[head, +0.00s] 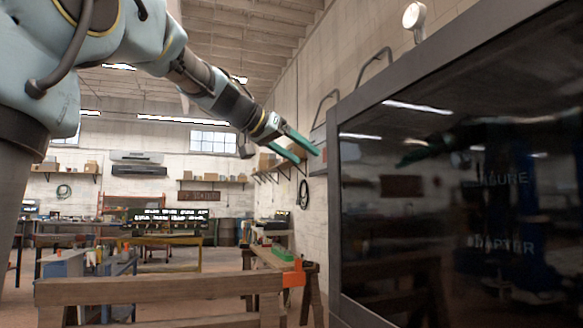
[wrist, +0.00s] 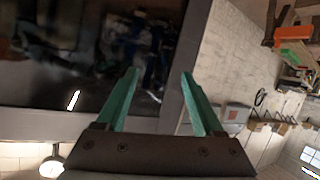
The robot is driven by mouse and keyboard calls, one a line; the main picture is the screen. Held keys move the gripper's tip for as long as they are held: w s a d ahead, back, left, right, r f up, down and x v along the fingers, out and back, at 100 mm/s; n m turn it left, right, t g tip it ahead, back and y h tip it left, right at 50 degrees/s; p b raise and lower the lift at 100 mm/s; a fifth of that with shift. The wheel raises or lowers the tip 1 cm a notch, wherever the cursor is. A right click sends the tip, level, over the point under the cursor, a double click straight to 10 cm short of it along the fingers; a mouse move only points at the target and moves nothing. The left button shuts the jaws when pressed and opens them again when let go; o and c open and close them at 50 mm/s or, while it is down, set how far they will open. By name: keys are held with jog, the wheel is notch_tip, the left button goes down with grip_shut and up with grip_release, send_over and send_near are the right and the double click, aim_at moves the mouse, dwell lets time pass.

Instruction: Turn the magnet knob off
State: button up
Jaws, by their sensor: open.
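I cannot make out a magnet knob in either view. My gripper (head: 307,156) is open and empty, with two green fingers, raised in the upper middle of the head view beside the dark panel's left edge. In the wrist view my gripper (wrist: 161,72) shows both fingers well apart with nothing between them. Part of the dark panel lies behind the fingers there; I cannot tell whether they touch it.
A large glossy dark panel (head: 390,190) with a grey frame fills the right; it carries faint lettering and reflections. It also fills the upper left of the wrist view (wrist: 60,85). A wooden sawhorse (head: 150,290) with an orange piece (head: 294,273) stands low in front. A round lamp (head: 413,16) stands above the panel.

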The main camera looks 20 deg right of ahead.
jog(key=shift+w+a+f+n+y, duration=0.2)
jog(key=shift+w+a+f, duration=0.2)
jog(key=shift+f, duration=0.25)
jog(key=shift+w+a+f+n+y, duration=0.25)
jog(key=shift+a+f, duration=0.1)
jog(key=shift+f, duration=0.3)
jog(key=w+a+f+n+y, duration=0.2)
jog(key=a+f, duration=0.2)
jog(key=f, duration=0.4)
jog(key=w+a+f+n+y, duration=0.2)
jog(key=a+f, duration=0.2)
jog(key=f, duration=0.4)
jog(key=s+a+f+n+y, duration=0.2)
jog(key=s+a+f+y, duration=0.1)
jog(key=a+f, duration=0.6)
jog(key=s+a+f+n+g+y, duration=0.1)
jog(key=s+a+f+n+y, duration=0.2)
jog(key=a+f, duration=0.6)
notch_tip(320, 180, down, 5)
jog(key=shift+s+r, duration=0.15)
jog(key=shift+s, duration=0.3)
jog(key=shift+n+g+y, duration=0.7)
jog(key=shift+n+y, duration=0.05)
jog(key=shift+y, duration=0.2)
jog(key=s+a+f, duration=0.2)
jog(key=s, duration=0.1)
jog(key=s+a+f, duration=0.5)
jog(key=s+f, duration=0.1)
jog(key=shift+a+f, duration=0.1)
jog(key=shift+a, duration=0.15)
